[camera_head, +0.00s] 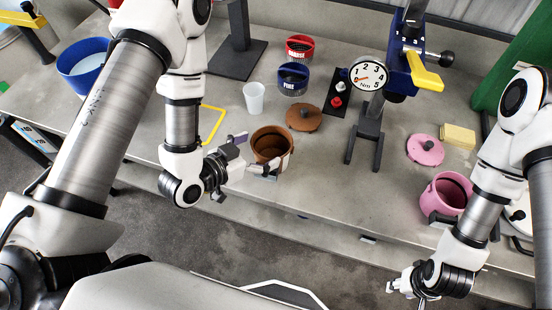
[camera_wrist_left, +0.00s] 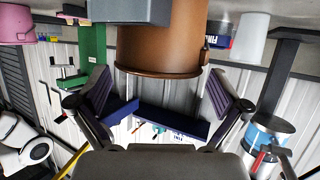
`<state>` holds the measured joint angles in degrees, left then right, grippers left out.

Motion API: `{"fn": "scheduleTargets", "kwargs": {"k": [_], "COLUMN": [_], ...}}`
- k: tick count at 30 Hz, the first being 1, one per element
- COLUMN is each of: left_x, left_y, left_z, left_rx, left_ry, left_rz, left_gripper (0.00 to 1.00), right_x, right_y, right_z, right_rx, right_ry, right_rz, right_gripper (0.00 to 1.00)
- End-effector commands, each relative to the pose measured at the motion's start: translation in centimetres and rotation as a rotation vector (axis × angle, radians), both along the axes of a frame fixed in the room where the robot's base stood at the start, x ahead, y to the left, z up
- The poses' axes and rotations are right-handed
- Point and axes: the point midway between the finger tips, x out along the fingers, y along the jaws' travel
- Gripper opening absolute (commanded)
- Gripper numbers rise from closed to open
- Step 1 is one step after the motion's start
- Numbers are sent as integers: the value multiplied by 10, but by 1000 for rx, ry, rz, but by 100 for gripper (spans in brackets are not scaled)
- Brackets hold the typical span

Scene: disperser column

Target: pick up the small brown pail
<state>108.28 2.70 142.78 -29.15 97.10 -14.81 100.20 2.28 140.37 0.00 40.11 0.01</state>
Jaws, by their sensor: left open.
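The small brown pail (camera_head: 272,143) stands upright and uncovered near the front edge of the bench. It looks empty, and a grey block-like part shows low on its near side. In the left wrist view the pail (camera_wrist_left: 165,45) appears upside down at the top, its rim lowest in the picture. My left gripper (camera_head: 262,152) is open at the pail's near left side, its fingers spread to either side in the wrist view. Contact cannot be told. My right gripper (camera_head: 405,291) is at the lower right, away from the pail; its jaws are unclear.
A brown lid (camera_head: 304,117) lies just behind the pail, with a white cup (camera_head: 254,98) behind left. The disperser stand with a dial (camera_head: 368,77) rises to the right. A pink pail (camera_head: 447,196) and pink lid (camera_head: 425,150) are further right.

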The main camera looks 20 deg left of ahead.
Motion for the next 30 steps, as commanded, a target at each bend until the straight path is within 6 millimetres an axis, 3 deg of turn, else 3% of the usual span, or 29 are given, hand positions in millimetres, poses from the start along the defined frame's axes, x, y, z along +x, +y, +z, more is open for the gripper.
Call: {"fn": "scheduleTargets", "kwargs": {"k": [9,16,17,18,21,30], "left_x": [39,44,44,44,44,43], "left_y": [-26,-27,-27,-27,-27,-27], "left_z": [-16,-20,-20,-20,-20,-20], "left_rx": [0,-1,-1,-1,-1,-1], "left_ry": [-1,0,0,0,0,0], "left_rz": [0,3,3,3,3,3], "left_gripper": [100,100,96,82,53,53], "right_x": [1,0,0,0,0,0], "right_y": [0,0,0,0,0,0], "right_z": [18,17,17,17,17,17], "right_rx": [0,0,0,0,0,0], "right_ry": [-2,-1,-1,-1,-1,-1], "right_rz": [0,0,0,0,0,0], "right_gripper": [40,40,40,40,40,40]}}
